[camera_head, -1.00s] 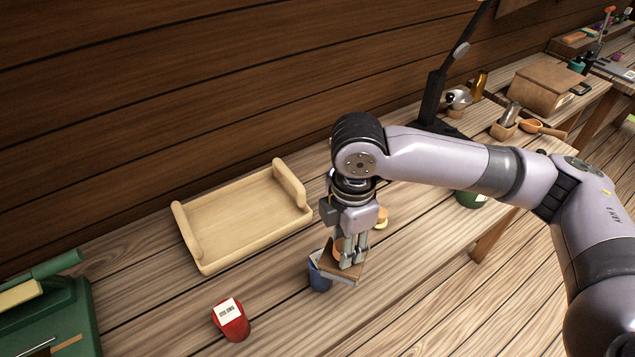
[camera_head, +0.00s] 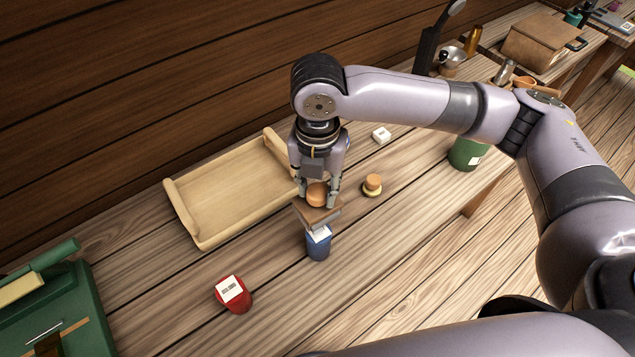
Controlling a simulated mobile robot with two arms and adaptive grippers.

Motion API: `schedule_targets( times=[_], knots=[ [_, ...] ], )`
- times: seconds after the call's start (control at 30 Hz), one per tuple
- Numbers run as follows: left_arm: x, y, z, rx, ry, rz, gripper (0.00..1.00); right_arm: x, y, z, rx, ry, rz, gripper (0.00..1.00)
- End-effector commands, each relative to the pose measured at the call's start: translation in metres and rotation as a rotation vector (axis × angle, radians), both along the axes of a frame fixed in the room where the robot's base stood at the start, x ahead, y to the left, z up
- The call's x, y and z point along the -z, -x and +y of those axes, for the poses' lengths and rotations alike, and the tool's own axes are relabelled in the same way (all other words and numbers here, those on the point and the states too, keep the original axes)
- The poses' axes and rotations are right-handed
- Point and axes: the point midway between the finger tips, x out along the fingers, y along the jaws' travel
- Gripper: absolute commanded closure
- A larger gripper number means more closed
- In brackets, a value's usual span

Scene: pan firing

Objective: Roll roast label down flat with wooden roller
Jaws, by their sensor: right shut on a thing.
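My right gripper (camera_head: 318,194) is shut on the round knob of a flat wooden block (camera_head: 318,215), a stamp-like tool; I cannot tell that it is a roller. It holds the block just above a blue canister (camera_head: 319,247). A white label (camera_head: 320,233) shows near the canister's top, below the block; I cannot tell whether they touch. A red canister (camera_head: 237,299) stands in front to the left, with a white printed label (camera_head: 231,288) on its top. My left gripper is not in view.
An empty wooden tray (camera_head: 215,207) lies behind to the left. A small orange-topped knob piece (camera_head: 372,185) and a white box (camera_head: 381,136) are to the right. A green case (camera_head: 80,310) is at lower left, a green canister (camera_head: 465,154) at right. The front middle of the table is clear.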

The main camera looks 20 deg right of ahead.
Motion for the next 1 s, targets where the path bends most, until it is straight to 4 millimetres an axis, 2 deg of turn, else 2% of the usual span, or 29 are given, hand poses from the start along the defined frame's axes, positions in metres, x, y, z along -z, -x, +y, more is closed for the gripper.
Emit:
schedule_targets(
  times=[0.1, 0.17, 0.3, 0.6, 1.0],
  knots=[
    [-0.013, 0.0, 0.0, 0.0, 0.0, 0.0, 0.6, -0.005, 0.0, 0.0, 0.001, -0.001, 0.002, 1.0],
    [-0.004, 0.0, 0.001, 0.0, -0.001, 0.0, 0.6, 0.008, 0.0, 0.0, 0.002, 0.0, 0.002, 1.0],
    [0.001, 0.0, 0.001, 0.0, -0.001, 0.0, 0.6, 0.025, 0.0, 0.0, 0.002, 0.0, 0.002, 1.0],
    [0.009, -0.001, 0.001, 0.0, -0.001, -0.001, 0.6, 0.053, 0.0, 0.0, 0.002, 0.0, 0.001, 1.0],
    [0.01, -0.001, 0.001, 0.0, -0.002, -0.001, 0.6, 0.06, 0.0, 0.0, 0.001, -0.001, 0.0, 1.0]
  ],
)
